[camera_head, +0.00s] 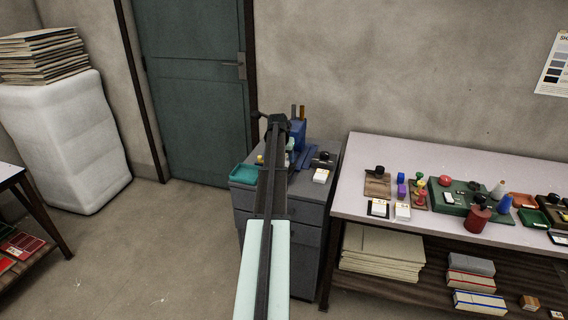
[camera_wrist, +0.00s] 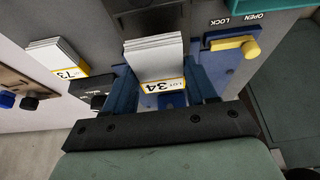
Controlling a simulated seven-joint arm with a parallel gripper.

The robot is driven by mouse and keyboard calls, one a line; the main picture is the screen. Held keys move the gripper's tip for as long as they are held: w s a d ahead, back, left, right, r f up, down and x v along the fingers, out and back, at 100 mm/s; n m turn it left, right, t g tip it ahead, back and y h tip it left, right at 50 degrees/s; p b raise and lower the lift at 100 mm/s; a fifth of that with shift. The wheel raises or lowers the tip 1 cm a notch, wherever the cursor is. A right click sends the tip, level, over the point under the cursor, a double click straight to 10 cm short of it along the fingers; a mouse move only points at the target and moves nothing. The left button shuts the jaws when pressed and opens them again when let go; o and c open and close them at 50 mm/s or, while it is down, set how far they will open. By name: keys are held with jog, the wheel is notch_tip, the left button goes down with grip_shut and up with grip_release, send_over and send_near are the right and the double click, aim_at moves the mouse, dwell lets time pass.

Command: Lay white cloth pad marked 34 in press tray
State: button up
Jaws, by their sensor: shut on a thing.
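The white cloth pad marked 34 (camera_wrist: 155,58), a layered stack with a yellow-edged label, is between the fingers of my gripper (camera_wrist: 163,82) in the wrist view. My gripper is shut on it. Blue parts of a press (camera_wrist: 224,60) lie around and beyond the pad, with a yellow lever (camera_wrist: 236,48) beside an OPEN/LOCK plate. In the head view the blue press (camera_head: 298,135) stands on a grey cabinet, partly behind my arm. My arm hides the pad there. The press tray is not clearly visible, and I cannot tell whether the pad touches it.
Another white pad, marked 73 (camera_wrist: 58,58), lies left of the held pad on the grey cabinet (camera_head: 300,205). A teal tray (camera_head: 243,174) sits at the cabinet's left. A table (camera_head: 365,150) crowded with stamps and small items stands to the right.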

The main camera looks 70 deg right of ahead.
jog(key=shift+f, duration=1.45)
jog(key=shift+f, duration=0.1)
jog(key=o, duration=1)
jog(key=shift+o, duration=0.2)
jog(key=v, duration=1.2)
